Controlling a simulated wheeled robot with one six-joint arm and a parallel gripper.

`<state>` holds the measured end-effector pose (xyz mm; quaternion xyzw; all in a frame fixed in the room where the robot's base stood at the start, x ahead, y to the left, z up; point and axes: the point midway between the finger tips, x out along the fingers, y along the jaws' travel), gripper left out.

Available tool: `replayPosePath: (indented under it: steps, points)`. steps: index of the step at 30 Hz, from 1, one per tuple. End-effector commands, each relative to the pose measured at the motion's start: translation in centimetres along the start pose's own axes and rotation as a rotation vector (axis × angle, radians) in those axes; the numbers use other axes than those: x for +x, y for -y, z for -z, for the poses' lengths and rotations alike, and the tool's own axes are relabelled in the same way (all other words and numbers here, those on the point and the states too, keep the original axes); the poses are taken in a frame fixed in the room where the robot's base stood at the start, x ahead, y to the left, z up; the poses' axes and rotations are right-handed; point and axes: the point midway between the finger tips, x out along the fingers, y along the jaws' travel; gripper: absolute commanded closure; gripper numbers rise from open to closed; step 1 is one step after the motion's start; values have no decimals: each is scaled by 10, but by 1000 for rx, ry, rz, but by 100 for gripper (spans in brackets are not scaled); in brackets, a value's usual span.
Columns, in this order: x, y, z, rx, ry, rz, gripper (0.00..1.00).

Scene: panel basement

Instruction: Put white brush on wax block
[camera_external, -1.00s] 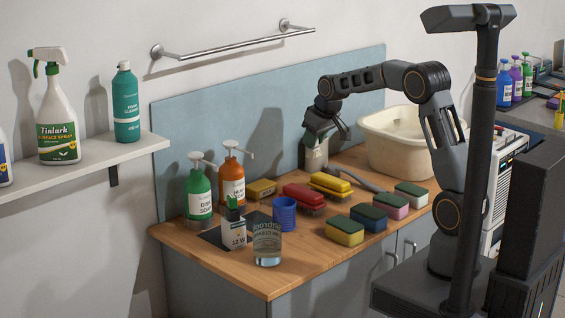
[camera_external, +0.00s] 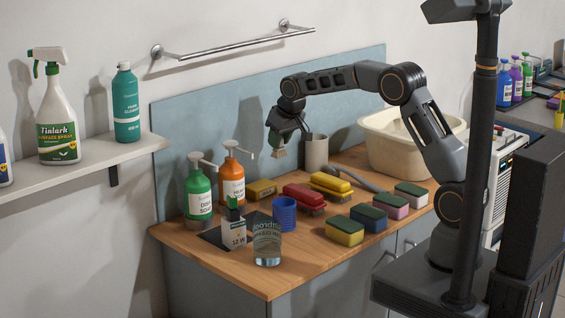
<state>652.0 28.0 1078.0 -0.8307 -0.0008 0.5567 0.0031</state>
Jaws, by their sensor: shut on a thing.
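My gripper (camera_external: 279,141) is shut and hangs above the back of the wooden counter, to the left of a beige cup (camera_external: 316,153). A small pale piece (camera_external: 278,153) shows below its jaws. It appears to be part of the white brush, but most of it is hidden by the gripper. A yellow block with a label (camera_external: 261,189) lies on the counter below and to the left of my gripper. It may be the wax block, but its print is too small to read. The held piece is in the air, apart from this block.
Red (camera_external: 304,195) and yellow (camera_external: 331,184) brushes lie right of the yellow block. Orange (camera_external: 232,183) and green (camera_external: 198,193) pump bottles stand left. A blue cup (camera_external: 285,214), a glass (camera_external: 267,245) and several sponges stand nearer the front. A basin (camera_external: 372,150) stands behind.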

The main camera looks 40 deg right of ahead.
Motion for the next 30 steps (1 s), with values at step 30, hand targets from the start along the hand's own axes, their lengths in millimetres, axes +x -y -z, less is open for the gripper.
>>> replayPosePath:
  steps: [30]
  points:
    - [99, 1, 9, -1, 0, 0, 95]
